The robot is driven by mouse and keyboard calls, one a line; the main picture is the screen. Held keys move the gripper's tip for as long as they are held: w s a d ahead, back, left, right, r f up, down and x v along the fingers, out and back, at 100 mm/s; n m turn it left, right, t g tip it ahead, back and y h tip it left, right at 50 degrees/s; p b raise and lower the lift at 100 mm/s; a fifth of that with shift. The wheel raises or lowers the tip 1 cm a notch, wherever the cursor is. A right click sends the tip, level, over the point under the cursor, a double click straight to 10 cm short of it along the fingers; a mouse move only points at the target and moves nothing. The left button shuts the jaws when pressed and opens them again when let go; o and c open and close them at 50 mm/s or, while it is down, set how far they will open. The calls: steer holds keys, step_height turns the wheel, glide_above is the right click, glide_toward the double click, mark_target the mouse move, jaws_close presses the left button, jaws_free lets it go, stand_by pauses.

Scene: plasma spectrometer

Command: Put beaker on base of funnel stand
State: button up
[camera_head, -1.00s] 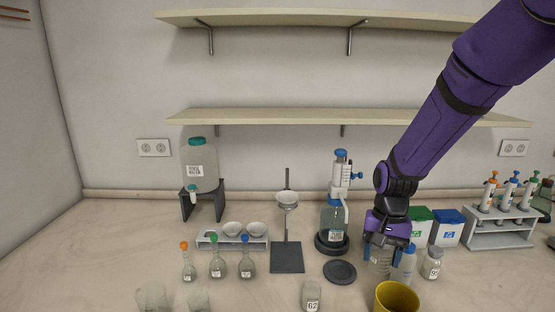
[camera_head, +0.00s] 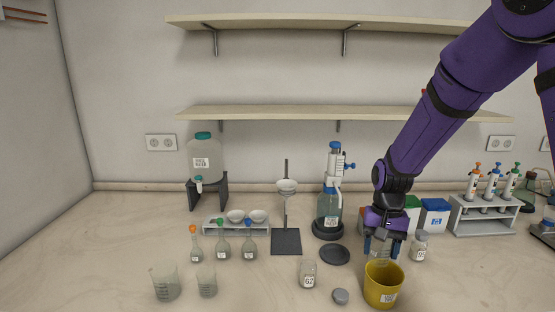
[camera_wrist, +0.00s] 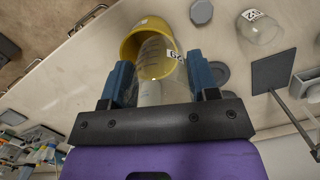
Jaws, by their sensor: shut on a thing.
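My gripper (camera_head: 382,246) is shut on a clear glass beaker with graduation marks (camera_head: 380,252). The beaker also shows between the fingers in the wrist view (camera_wrist: 162,88), with a small label near its far end. In the head view it is partly hidden by the fingers and the yellow cup. The funnel stand is to the left: a dark square base plate (camera_head: 286,243), a thin upright rod and a white funnel (camera_head: 287,186) above the plate. The base also shows at the right in the wrist view (camera_wrist: 272,73). No object stands on it.
A yellow cup (camera_head: 383,288) stands in front of my gripper. Two beakers (camera_head: 165,285) (camera_head: 206,281) stand front left.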

steer(key=w+d+f+n, duration=0.1)
steer(key=w+d+f, duration=0.1)
steer(key=w, duration=0.3)
steer(key=w+d+f+n, duration=0.2)
steer(key=w+d, duration=0.2)
steer(key=w, duration=0.2)
steer(key=shift+f+n, duration=0.3)
steer(key=shift+f, duration=0.05)
